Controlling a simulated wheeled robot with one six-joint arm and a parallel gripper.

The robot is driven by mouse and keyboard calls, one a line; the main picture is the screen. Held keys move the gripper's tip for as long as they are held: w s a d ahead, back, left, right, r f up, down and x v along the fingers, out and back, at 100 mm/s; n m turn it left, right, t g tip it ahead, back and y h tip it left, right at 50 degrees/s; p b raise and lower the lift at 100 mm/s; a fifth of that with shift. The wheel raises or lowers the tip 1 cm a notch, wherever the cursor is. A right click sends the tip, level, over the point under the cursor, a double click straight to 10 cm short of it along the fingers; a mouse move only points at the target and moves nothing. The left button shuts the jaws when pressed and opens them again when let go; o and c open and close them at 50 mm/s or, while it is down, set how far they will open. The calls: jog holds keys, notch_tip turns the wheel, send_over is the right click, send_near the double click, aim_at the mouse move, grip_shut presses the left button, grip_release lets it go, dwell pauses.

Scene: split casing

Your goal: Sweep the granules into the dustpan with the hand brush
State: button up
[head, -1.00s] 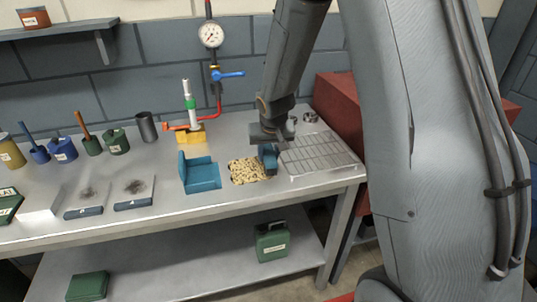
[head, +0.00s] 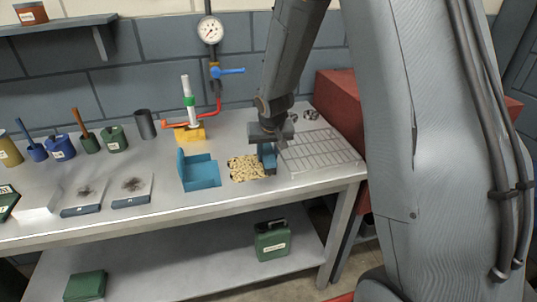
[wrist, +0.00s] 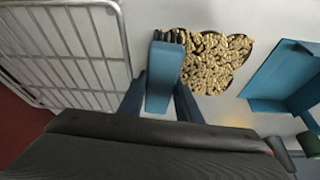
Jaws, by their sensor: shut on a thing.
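My gripper (head: 267,141) is shut on the blue hand brush (head: 269,158), which it holds at the right edge of the granules. The brush also shows in the wrist view (wrist: 164,75), between my fingers, with dark bristles at its far end touching or close to the pile. The tan granules (head: 244,168) lie in a flat patch on the bench; they fill the upper middle of the wrist view (wrist: 212,62). The blue dustpan (head: 202,175) sits just left of the granules in the head view, apart from them, and at the right in the wrist view (wrist: 280,78).
A wire rack (head: 318,150) lies right of the brush, with a red box (head: 340,100) behind it. A yellow-based stand (head: 190,134) with red pipe stands behind the dustpan. Two grey trays (head: 132,190) with dark residue lie left. Pots (head: 117,140) line the back left.

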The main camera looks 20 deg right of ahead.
jog(key=shift+a+f+b, duration=0.15)
jog(key=shift+a+b, duration=0.4)
jog(key=shift+b, duration=0.1)
jog(key=shift+s+a, duration=0.1)
jog(key=shift+a, duration=0.05)
jog(key=shift+a+f+b, duration=0.1)
jog(key=shift+a+b, duration=0.4)
jog(key=shift+b, duration=0.1)
jog(key=shift+a, duration=0.15)
jog(key=shift+a, duration=0.15)
jog(key=shift+a+b, duration=0.6)
jog(key=shift+b, duration=0.1)
jog(key=shift+a+b, duration=0.55)
jog(key=shift+a, duration=0.15)
